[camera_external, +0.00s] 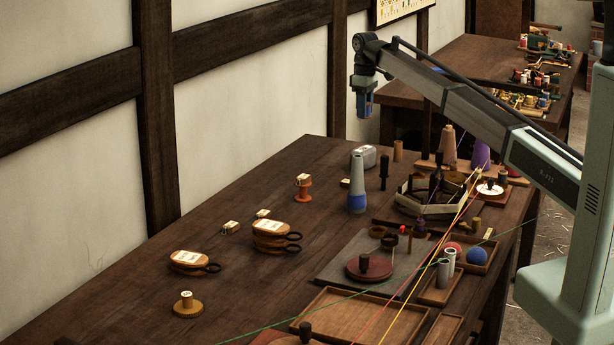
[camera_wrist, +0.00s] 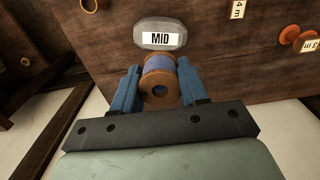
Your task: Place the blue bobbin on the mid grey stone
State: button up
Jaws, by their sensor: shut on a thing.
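In the wrist view, my gripper (camera_wrist: 160,84) is shut on the blue bobbin (camera_wrist: 160,65), a spool with wooden ends and blue thread between the two blue fingers. The mid grey stone (camera_wrist: 147,36), with a white label reading MID, lies just beyond the bobbin in that view. In the external view, my gripper (camera_external: 364,100) is high above the back of the table, and the stone (camera_external: 363,157) is on the table below it, apart from it. The bobbin cannot be clearly told from the fingers there.
A dark peg (camera_external: 384,172) and an orange spool (camera_external: 303,188) stand nearby. A polygonal tray (camera_external: 430,210) is to the right. The table's left side has free room between labelled wooden blocks (camera_external: 271,236).

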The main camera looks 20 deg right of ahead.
aim_at(364, 149)
jog(key=shift+f, duration=4.95)
jog(key=shift+f, duration=0.1)
jog(key=o, duration=1)
jog(key=shift+o, duration=0.2)
notch_tip(364, 149, up, 12)
